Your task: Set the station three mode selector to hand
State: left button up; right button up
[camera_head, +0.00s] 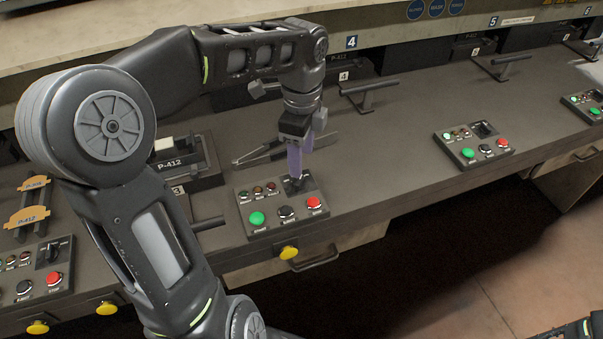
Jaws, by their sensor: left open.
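The station three control panel (262,232) lies on the grey bench, to the right of a small "3" label (178,190). It has a green button, a dark button, a red button and several small lamps. Its black mode selector (292,187) sits at the panel's upper right, partly hidden by my left gripper (298,174). That gripper points down, its fingers open and their tips at or just above the selector. I cannot tell whether they touch it, nor which mode the selector points to. My right gripper is out of view.
A similar panel (473,145) sits to the right, another (38,271) at the left. A fixture marked P-412 (185,165) stands behind the station three panel. A bar handle (368,90) rises from the bench. A yellow knob (289,253) projects from the bench front.

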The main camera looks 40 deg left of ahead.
aim_at(302, 181)
pick_arm(q)
notch_tip(302, 181, down, 7)
dwell(0.4)
jog(key=shift+c, duration=0.2)
grip_shut()
dwell(0.3)
